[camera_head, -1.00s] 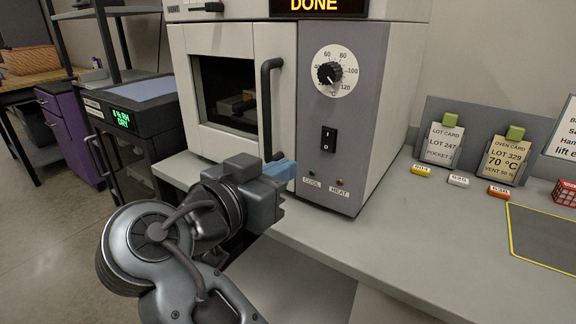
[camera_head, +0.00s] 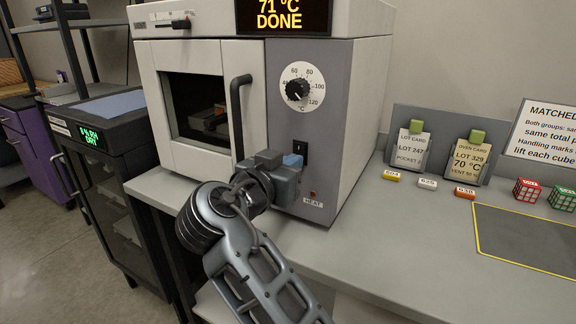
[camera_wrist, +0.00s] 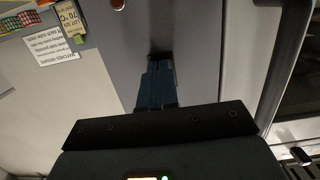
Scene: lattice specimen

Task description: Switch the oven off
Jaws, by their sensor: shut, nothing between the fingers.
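The oven (camera_head: 352,110) is a pale grey box with a darker grey control panel; its display (camera_head: 284,16) reads "71 °C DONE". The black rocker switch (camera_head: 300,147) is on that panel below the white dial (camera_head: 301,89). My gripper (camera_head: 293,161) is shut and empty, its blue fingers in front of the switch's lower part and hiding it. In the wrist view the closed fingers (camera_wrist: 157,82) point at the grey panel, with a dark patch at their tips. Whether they touch the switch, and which way it is tipped, I cannot tell.
The oven door's vertical handle (camera_head: 237,115) stands out just left of my gripper. The HEAT lamp (camera_head: 312,194) is below it. Cards, coloured tags and red and green cubes are on the bench (camera_head: 420,235) to the right. A black cabinet (camera_head: 110,185) is at the left.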

